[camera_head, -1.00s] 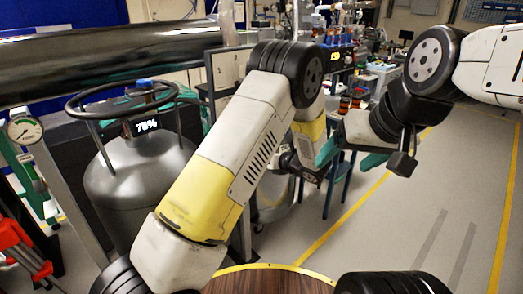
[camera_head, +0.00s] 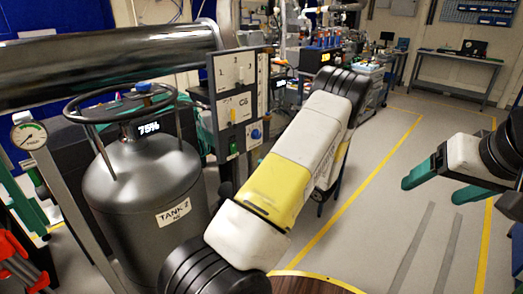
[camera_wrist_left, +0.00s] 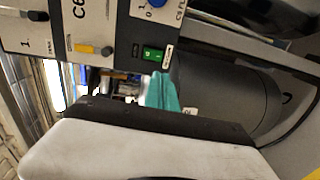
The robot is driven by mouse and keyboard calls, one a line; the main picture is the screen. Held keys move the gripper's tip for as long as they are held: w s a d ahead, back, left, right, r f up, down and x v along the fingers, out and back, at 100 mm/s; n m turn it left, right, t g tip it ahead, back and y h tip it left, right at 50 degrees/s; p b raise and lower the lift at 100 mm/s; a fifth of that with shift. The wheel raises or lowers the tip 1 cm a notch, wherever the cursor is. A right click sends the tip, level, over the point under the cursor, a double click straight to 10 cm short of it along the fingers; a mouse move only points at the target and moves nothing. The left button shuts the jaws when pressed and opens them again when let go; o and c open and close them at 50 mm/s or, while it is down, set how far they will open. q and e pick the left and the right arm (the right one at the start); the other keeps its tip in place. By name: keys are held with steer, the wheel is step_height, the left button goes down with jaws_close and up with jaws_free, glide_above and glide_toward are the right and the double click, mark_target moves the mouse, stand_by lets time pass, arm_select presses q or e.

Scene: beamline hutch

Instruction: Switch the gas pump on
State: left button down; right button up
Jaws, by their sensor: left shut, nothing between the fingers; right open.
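An upright panel (camera_head: 222,82) with labels, a blue knob (camera_head: 256,134) and small levers stands right of the tank. The left wrist view shows it close up, with a blue knob (camera_wrist_left: 157,3), a yellow lever (camera_wrist_left: 95,49) and a small green rocker switch (camera_wrist_left: 151,54). Whether that switch is on is unclear. My left gripper (camera_wrist_left: 163,92) shows as a teal fingertip just below the switch in that view, shut and empty; contact cannot be told. In the head view it is hidden behind my left arm. My right gripper (camera_head: 436,185) is open and empty over the floor at right.
A grey tank (camera_head: 135,200) marked TANK 2, with a ring handle, stands left of the panel. A thick metal pipe (camera_head: 110,58) crosses above it, and a gauge (camera_head: 29,135) is at far left. Benches with equipment stand behind. The floor at right is clear.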

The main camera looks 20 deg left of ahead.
mark_target(234, 153)
arm_select(q)
steer(key=shift+a, duration=0.1)
steer(key=x, duration=1.4)
steer(key=shift+w+a+f, duration=0.1)
steer(key=shift+a+f, duration=0.05)
steer(key=f+v, duration=0.3)
steer(key=v, duration=1)
steer(key=shift+s+d, duration=0.25)
steer(key=shift+d, duration=0.25)
steer(key=shift+f, duration=0.15)
